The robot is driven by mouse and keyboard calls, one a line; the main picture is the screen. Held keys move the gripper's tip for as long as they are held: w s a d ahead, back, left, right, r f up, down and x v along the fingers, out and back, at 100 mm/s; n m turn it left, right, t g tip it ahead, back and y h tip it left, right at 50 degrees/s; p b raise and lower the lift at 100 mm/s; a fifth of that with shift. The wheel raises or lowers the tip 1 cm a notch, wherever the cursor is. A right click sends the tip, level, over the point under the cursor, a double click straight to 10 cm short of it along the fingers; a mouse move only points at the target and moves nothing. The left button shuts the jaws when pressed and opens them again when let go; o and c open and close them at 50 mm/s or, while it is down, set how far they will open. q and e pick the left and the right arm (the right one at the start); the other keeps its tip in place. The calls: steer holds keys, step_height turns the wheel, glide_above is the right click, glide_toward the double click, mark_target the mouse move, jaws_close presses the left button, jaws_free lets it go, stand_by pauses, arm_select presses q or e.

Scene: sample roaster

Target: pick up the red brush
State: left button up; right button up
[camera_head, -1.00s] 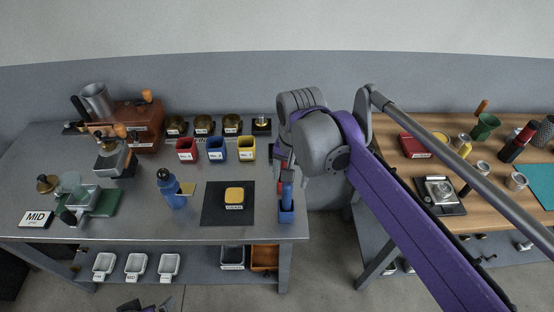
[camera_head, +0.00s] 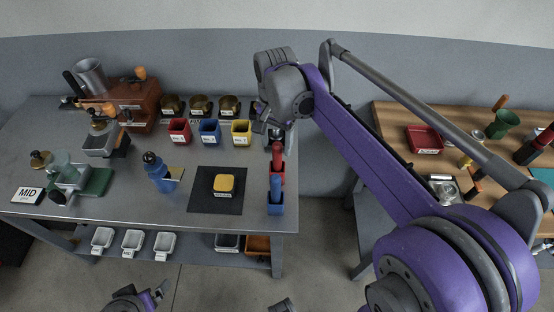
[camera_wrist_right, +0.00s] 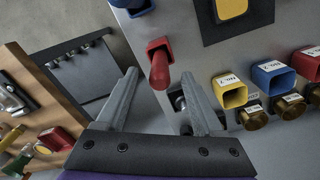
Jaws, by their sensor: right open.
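The red brush (camera_head: 277,154) stands upright in a red holder (camera_head: 278,177) at the right edge of the grey steel table. In the right wrist view the red brush (camera_wrist_right: 161,70) points towards the camera, out of the red holder (camera_wrist_right: 157,45). My right gripper (camera_head: 268,129) is open just behind the brush in the head view. In the right wrist view the brush end shows between the two fingertips (camera_wrist_right: 160,76), and no grip on it shows. Part of what looks like my left gripper (camera_head: 150,298) shows at the bottom edge; its jaws are unclear.
A blue brush (camera_head: 276,187) stands in a blue holder (camera_head: 275,209) right in front of the red one. Red, blue and yellow cups (camera_head: 241,132) stand to the left. A black mat (camera_head: 204,204) lies nearby. A gap separates the wooden table (camera_head: 388,118).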

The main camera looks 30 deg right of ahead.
mark_target(277, 154)
steer(key=shift+w+d+f, duration=0.1)
steer(key=shift+f, duration=1.3)
steer(key=shift+d+f, duration=0.1)
steer(key=shift+f, duration=1.25)
jaws_close()
